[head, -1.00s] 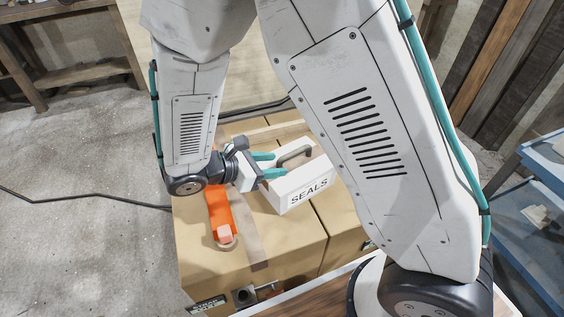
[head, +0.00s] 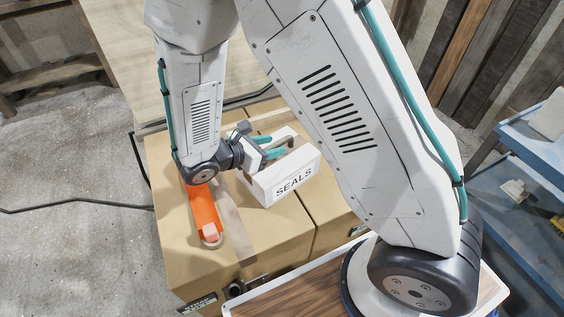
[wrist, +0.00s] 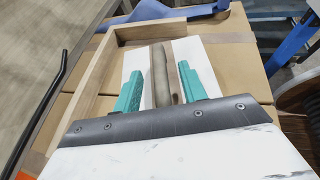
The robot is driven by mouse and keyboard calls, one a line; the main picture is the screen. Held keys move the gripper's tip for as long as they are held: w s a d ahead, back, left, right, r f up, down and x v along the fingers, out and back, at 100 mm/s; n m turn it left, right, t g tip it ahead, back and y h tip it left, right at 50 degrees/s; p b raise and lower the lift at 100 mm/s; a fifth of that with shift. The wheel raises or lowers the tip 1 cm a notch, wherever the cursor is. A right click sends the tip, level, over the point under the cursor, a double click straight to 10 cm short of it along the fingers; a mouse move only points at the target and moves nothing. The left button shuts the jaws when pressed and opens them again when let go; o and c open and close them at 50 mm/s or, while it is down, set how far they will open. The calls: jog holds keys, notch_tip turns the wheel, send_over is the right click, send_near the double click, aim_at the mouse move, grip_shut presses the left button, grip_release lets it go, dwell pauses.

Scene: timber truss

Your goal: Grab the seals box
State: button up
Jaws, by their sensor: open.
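My gripper (head: 268,147) is open at the handle, above the box top. In the wrist view the two teal fingers of my gripper (wrist: 160,78) stand on either side of the handle (wrist: 160,58), with the white box top (wrist: 189,48) beneath. Small gaps show between fingers and handle there. My arm hides part of the box's surroundings in the head view.
An orange tool-like object (head: 203,212) lies on the carton (head: 180,250) left of the box. A wooden frame piece (wrist: 88,92) lies beside the box in the wrist view. Blue shelving (head: 525,190) stands at the right. A dark cable (head: 75,202) crosses the floor.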

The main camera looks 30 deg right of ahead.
grip_shut()
dwell(1.4)
